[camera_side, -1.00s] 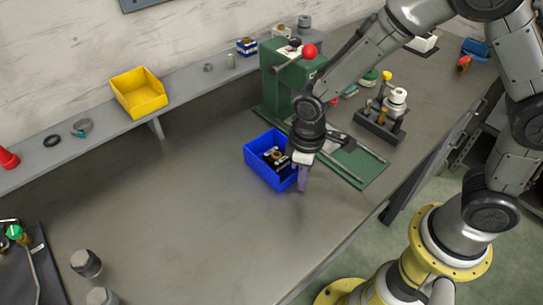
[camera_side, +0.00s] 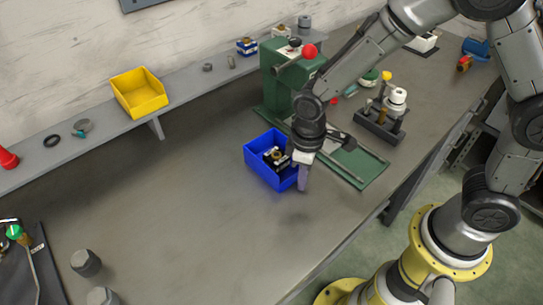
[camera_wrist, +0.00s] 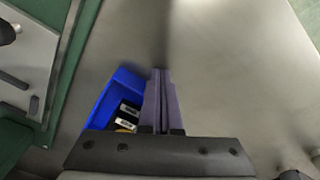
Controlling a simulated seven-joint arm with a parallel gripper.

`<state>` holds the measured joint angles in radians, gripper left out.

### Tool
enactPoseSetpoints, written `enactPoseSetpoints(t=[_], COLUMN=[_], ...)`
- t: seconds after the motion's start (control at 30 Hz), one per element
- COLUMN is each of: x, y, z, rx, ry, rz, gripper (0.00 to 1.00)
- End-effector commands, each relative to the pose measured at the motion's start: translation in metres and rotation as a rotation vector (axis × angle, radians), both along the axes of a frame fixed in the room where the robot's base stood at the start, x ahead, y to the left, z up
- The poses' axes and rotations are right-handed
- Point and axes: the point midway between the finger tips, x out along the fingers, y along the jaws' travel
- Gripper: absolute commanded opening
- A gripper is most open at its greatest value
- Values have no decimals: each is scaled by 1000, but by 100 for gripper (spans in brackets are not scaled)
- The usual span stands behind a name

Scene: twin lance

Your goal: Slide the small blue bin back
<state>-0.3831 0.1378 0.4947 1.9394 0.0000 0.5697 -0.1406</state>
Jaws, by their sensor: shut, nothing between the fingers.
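The small blue bin (camera_side: 262,169) stands on the grey workbench, with dark and brass-coloured parts inside it. My gripper (camera_side: 303,187) is shut and empty, pointing down close to the bin's right-hand side in the side view. In the wrist view the closed fingers (camera_wrist: 159,100) lie just right of the blue bin (camera_wrist: 112,92), which shows in part with black pieces inside. Whether the fingers touch the bin wall, I cannot tell. The lower part of the bin is hidden by the gripper body in the wrist view.
A green press (camera_side: 284,82) with a green base stands behind and right of the bin. A tool holder (camera_side: 380,124) is further right. A yellow bin (camera_side: 140,96) sits on the back shelf. The bench left of the blue bin is clear; grey knobs (camera_side: 86,263) stand front left.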

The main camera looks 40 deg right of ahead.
Motion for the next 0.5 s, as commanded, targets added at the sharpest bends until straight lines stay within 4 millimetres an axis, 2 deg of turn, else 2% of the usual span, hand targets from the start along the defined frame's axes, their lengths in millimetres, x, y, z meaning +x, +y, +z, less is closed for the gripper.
enactPoseSetpoints(t=[0.5], x=[19], y=[0], z=[0], rx=[1], ry=[-2], rz=[-1], gripper=[0])
